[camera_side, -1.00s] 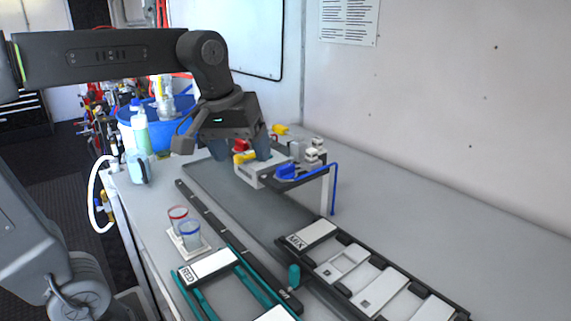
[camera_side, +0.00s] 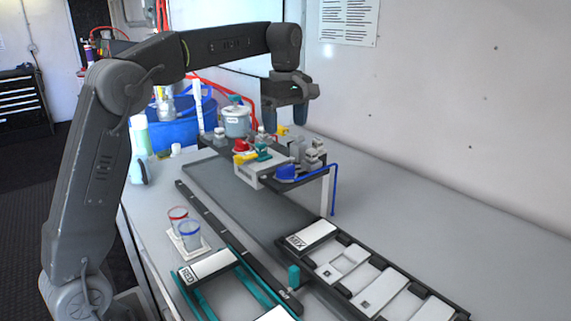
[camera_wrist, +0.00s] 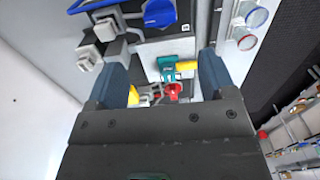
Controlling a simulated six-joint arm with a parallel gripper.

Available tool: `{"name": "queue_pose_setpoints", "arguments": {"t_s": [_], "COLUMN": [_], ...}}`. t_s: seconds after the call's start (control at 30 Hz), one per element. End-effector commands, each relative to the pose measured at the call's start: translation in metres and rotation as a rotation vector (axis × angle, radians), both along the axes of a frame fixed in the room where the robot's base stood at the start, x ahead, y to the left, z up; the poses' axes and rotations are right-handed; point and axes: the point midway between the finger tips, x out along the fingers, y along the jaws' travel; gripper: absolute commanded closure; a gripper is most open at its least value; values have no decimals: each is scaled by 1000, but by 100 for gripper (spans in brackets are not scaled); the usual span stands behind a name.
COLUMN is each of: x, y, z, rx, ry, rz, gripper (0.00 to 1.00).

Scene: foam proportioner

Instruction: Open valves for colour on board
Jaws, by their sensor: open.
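A raised valve assembly stands at the back of the bench. It carries a red valve (camera_side: 242,146), a teal valve (camera_side: 263,152), a yellow handle (camera_side: 246,158), a blue valve (camera_side: 287,172) and a second yellow handle (camera_side: 282,131). Grey-white valves (camera_side: 312,158) stand at its right. My gripper (camera_side: 286,112) is open and empty above the back of the assembly. In the wrist view, the teal valve (camera_wrist: 168,68) and red valve (camera_wrist: 174,90) show between my open fingers (camera_wrist: 164,76). The blue valve (camera_wrist: 159,14) is at the top. I cannot tell which valves are open.
Two clear cups (camera_side: 190,232) with red and blue rims stand left of the dark rail. A RED-labelled panel (camera_side: 208,267) and a black-framed panel (camera_side: 380,285) lie in front. A lidded pot (camera_side: 236,121) is behind the assembly. The bench at right is clear.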

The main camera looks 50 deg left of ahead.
Motion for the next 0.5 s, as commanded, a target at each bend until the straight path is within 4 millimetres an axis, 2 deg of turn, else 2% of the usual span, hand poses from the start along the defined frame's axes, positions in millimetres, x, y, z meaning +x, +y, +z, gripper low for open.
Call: {"name": "queue_pose_setpoints", "arguments": {"t_s": [0.03,0.3,0.5], "x": [-1,0,0], "y": [0,0,0], "z": [-12,-67,-96], "rx": [-1,-1,0], "ry": [5,3,0], "rz": [-1,-2,-2], "gripper": [23,23,23]}}
